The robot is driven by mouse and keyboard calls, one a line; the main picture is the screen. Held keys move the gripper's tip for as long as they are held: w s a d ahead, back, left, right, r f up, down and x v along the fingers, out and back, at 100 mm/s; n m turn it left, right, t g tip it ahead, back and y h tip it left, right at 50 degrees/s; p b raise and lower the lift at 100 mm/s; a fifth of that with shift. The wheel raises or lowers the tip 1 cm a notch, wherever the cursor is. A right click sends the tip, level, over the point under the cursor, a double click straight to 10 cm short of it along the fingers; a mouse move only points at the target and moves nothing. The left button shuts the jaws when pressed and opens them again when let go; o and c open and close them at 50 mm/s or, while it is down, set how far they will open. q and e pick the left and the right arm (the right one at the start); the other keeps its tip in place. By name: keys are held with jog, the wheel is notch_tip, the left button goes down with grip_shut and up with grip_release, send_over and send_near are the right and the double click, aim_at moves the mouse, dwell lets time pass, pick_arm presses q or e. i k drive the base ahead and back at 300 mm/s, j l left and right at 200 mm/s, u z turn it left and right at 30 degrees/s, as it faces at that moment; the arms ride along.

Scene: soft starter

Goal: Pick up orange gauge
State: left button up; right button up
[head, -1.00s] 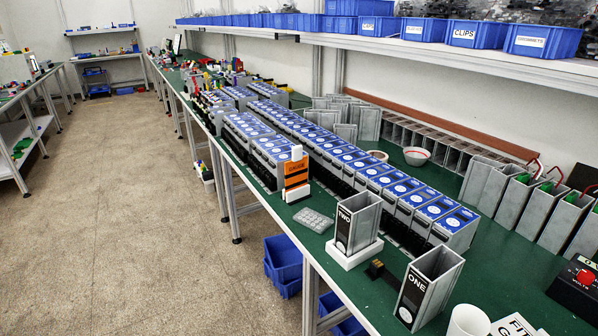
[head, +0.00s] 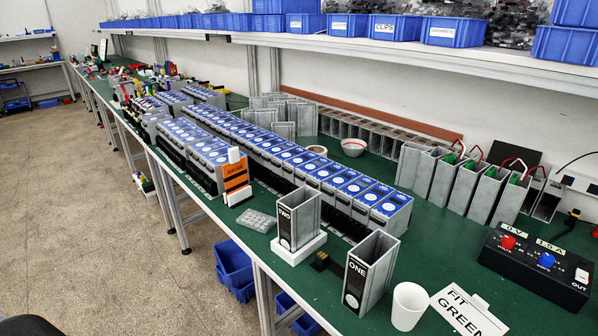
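The orange gauge (head: 236,180) stands upright near the front edge of the green bench. It is an orange plate with dark lettering, a white top and a white base. It stands close in front of the long row of grey units with blue tops. Neither of my grippers is in view. A dark shape cuts into the bottom left corner, and I cannot tell what it is.
Right of the gauge are a grey tray (head: 255,220), bin TWO (head: 299,220), bin ONE (head: 371,272) and a white cup (head: 409,306). A black power box (head: 537,262) is at the right. A shelf (head: 400,48) with blue bins hangs above.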

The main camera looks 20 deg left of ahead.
aim_at(234, 174)
jog(key=j+z, duration=0.2)
jog(key=z, duration=0.15)
jog(key=j+z, duration=0.25)
jog(key=z, duration=0.15)
jog(key=j+z, duration=0.2)
jog(key=z, duration=0.15)
jog(key=k+j+z, duration=0.15)
jog(key=j+z, duration=0.2)
jog(key=k+j+z, duration=0.2)
jog(key=j+z, duration=0.15)
jog(key=k+j+z, duration=0.25)
jog(key=j, duration=0.15)
jog(key=k+j+z, duration=0.4)
jog(key=k+j, duration=1.4)
jog(key=k, duration=0.25)
